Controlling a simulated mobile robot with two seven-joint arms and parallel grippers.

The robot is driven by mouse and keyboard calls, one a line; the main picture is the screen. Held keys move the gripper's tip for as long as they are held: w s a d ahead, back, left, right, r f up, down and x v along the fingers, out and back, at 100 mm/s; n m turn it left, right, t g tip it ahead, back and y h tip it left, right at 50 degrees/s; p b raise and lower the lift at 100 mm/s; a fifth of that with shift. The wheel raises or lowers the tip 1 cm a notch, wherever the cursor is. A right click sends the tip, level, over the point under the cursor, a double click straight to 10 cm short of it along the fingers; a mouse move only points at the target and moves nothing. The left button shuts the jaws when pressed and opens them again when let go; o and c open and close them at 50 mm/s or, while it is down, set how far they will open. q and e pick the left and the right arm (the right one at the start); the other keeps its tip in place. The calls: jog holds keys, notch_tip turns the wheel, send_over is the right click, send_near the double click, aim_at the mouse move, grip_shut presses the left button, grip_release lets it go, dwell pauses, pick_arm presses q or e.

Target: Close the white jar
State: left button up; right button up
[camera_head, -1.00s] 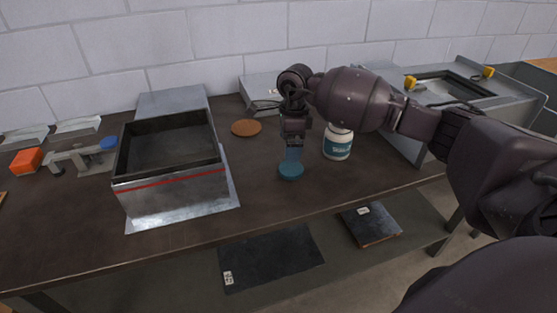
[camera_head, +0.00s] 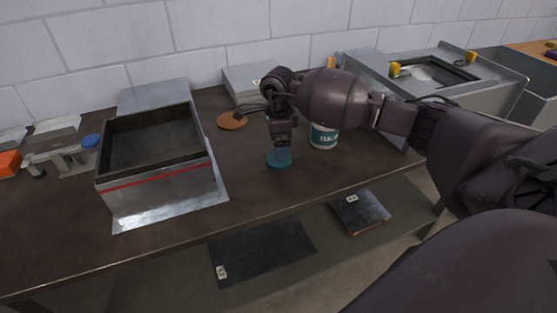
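The white jar (camera_head: 323,136) with a teal label stands upright on the dark table. Its top is hidden behind my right arm. A blue lid (camera_head: 278,160) is at the table surface, left of the jar and directly under my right gripper (camera_head: 280,150). The gripper points down with its fingers at the lid. I cannot tell whether the fingers are closed on it or whether the lid is lifted. My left gripper is not in view.
An open metal box (camera_head: 158,180) with a red stripe stands on the left. A round brown disc (camera_head: 232,121) lies behind the gripper. A metal machine (camera_head: 420,80) stands at the back right. The dark table (camera_head: 255,195) is clear in front of the lid.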

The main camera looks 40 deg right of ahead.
jog(key=shift+f, duration=0.2)
jog(key=shift+f, duration=0.1)
notch_tip(320, 180, down, 5)
jog(key=shift+a+f, duration=0.1)
jog(key=shift+a, duration=0.05)
dwell(0.4)
jog(key=c, duration=0.9)
